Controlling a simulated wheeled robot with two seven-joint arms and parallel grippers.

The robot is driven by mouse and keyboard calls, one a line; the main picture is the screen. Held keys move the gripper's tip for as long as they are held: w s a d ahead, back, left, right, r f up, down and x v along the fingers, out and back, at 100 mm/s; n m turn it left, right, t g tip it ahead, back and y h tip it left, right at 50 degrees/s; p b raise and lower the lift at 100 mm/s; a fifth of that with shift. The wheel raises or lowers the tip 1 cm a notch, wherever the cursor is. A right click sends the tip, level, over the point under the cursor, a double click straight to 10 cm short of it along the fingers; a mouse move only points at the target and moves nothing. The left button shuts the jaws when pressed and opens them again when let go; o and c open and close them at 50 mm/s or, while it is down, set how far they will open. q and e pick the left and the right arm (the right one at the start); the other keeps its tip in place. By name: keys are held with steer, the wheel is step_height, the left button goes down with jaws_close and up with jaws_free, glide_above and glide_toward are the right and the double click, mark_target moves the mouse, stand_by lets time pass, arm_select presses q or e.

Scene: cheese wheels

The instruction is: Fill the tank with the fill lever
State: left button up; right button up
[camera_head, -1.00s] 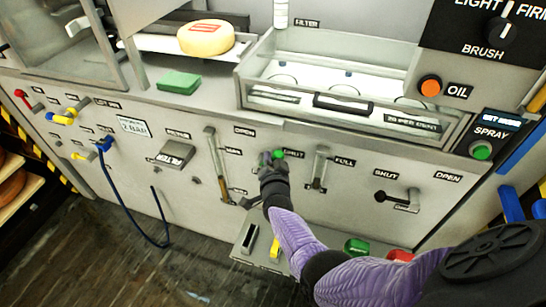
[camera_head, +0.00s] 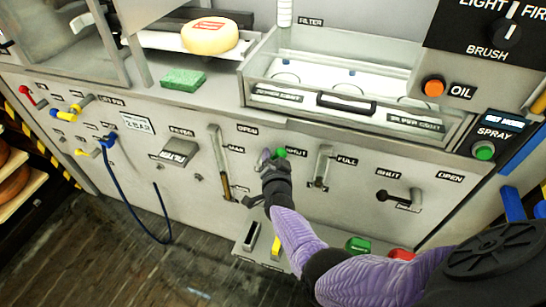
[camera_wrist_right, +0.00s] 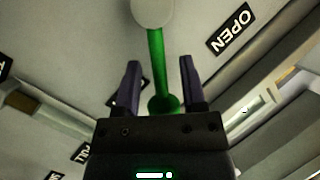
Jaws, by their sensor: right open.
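A green lever (camera_wrist_right: 157,68) with a grey round hub stands between the two fingers of my right gripper (camera_wrist_right: 159,85) in the right wrist view. The fingers are open, one on each side of it, and I cannot tell whether either touches it. OPEN and SHUT labels are close by. A vertical gauge with a MAX label (camera_head: 219,162) is left of the gripper. My left gripper is out of view.
A black-knobbed lever (camera_head: 399,196) between SHUT and OPEN labels and a small lever marked FULL (camera_head: 321,168) are to the right. A clear-fronted basin (camera_head: 340,75) is above. A low ledge (camera_head: 240,242) with green and red pieces juts out below.

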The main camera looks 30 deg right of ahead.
steer(key=p+v, duration=0.6)
steer(key=v, duration=0.3)
steer(key=shift+s, duration=0.3)
steer(key=shift+a, duration=0.15)
